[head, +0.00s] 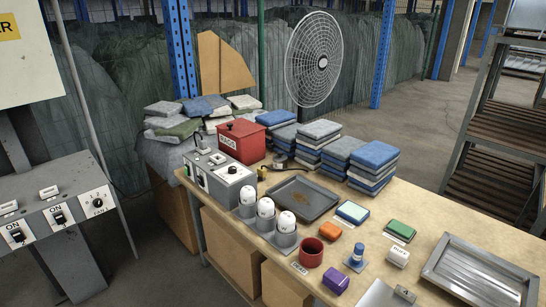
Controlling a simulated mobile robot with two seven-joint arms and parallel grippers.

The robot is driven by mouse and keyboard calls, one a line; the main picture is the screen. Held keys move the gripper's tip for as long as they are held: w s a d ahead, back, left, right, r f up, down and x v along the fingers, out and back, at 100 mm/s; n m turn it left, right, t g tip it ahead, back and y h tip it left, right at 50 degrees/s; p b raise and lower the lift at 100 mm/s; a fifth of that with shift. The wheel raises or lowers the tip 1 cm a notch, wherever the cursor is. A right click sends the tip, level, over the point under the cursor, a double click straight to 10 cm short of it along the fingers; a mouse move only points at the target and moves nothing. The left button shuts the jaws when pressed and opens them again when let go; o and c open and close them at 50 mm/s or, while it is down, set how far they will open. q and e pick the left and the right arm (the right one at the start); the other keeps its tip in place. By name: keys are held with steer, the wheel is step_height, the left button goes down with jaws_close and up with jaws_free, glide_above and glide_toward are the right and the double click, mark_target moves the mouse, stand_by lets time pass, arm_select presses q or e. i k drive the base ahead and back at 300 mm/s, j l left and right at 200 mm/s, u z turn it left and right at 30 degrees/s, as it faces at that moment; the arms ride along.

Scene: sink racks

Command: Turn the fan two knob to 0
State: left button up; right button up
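A sloped grey control panel (75,212) stands at the far left. A round black knob (98,202) on a white plate sits at its right end; the small marks around it are too small to read, so its setting is unclear. A round wire-caged fan (313,60) stands behind the table. I cannot read which knob is fan two. Neither gripper shows.
The wooden table (330,255) holds a red box (241,141), a dark tray (298,198), stacked cloths (373,167), white-topped containers (265,207), a red cup (311,252) and a metal tray (480,275). A shelf rack (490,140) stands at right. Floor shows between panel and table.

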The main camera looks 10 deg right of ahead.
mark_target(232, 169)
steer(key=i+j+z, duration=0.2)
steer(key=z, duration=0.15)
steer(key=i+j+z, duration=0.15)
steer(key=j+z, duration=0.15)
steer(key=i+j+z, duration=0.15)
steer(key=j+z, duration=0.2)
